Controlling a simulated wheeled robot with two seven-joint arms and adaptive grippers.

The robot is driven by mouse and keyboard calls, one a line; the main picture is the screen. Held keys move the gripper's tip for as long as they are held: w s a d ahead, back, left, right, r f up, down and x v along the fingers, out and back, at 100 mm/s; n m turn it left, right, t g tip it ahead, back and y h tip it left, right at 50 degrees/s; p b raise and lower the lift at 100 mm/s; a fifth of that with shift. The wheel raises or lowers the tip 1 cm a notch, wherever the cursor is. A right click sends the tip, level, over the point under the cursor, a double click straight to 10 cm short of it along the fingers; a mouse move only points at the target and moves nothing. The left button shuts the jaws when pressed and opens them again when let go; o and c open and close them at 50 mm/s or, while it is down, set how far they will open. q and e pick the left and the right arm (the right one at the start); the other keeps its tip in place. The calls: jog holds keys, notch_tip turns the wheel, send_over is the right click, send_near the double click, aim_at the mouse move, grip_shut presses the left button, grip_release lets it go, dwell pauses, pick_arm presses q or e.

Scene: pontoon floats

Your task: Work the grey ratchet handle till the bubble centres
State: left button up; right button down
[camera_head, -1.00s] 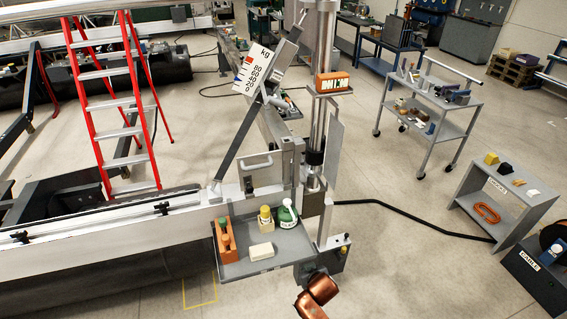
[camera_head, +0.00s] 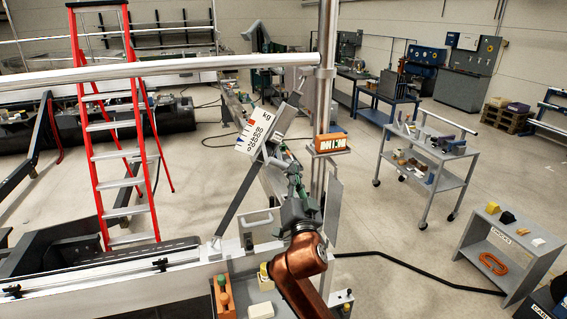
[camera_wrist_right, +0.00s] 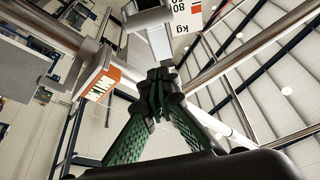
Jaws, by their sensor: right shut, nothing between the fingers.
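My right gripper (camera_head: 296,172) is raised in front of the mast, its dark green fingers pointing up. In the right wrist view its fingertips (camera_wrist_right: 160,80) are together with nothing between them. Just beyond them a grey bar with a block-like end (camera_wrist_right: 158,38) shows; I cannot tell whether it is the ratchet handle or whether the fingers touch it. A grey slanted arm (camera_head: 240,193) carries a white kg scale plate (camera_head: 256,131). An orange box with a white marked window (camera_head: 331,143) sits on the mast, also in the wrist view (camera_wrist_right: 100,80). I cannot make out a bubble.
A vertical metal mast (camera_head: 327,60) and a horizontal pipe (camera_head: 160,68) stand close to my arm. Below, a tray holds an orange block (camera_head: 222,297) and a pale block (camera_head: 261,311), partly hidden by my arm. A red ladder (camera_head: 118,150) stands left; a grey trolley (camera_head: 430,160) stands right.

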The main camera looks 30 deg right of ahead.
notch_tip(320, 180, up, 3)
jog(key=p, duration=0.3)
send_over(283, 163)
jog(key=s+d, duration=0.1)
jog(key=s, duration=0.2)
jog(key=shift+w+a+f+p, duration=0.15)
jog(key=shift+w+a+f, duration=0.15)
jog(key=shift+f, duration=0.35)
jog(key=shift+w+a+f+p, duration=0.15)
jog(key=shift+a+f+p, duration=0.1)
jog(key=shift+f, duration=0.4)
jog(key=shift+w+a+f+p, duration=0.1)
jog(key=shift+w+a+f, duration=0.2)
jog(key=shift+f, duration=0.35)
jog(key=shift+s, duration=0.1)
